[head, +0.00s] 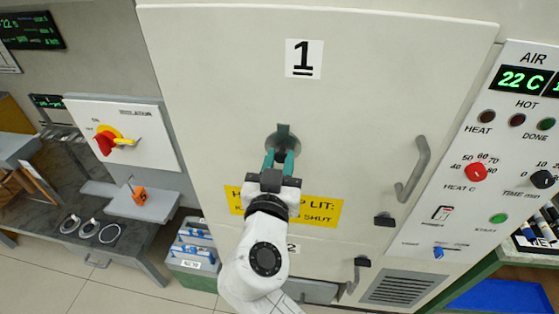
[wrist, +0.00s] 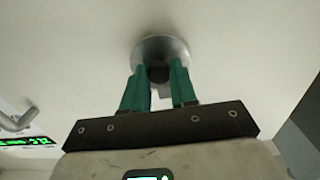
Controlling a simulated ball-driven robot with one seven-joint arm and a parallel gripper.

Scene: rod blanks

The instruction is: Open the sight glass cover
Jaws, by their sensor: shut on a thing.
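The sight glass cover (head: 283,140) is a grey round piece with a small tab at its top, on the large pale door marked 1 (head: 228,90). My gripper (head: 279,158) reaches up to it from below, its green fingers at the cover's lower part. In the wrist view the cover (wrist: 160,46) is a grey disc on the door, and my gripper (wrist: 158,80) is shut on a dark part at its middle. The fingers hide some of the cover, and the glass cannot be made out.
A grey door handle (head: 413,170) stands out right of my gripper. The control panel (head: 500,150) with knobs and buttons is further right. A yellow warning label (head: 325,212) lies behind my wrist. An isolator box (head: 125,132) and a bench (head: 75,225) are at left.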

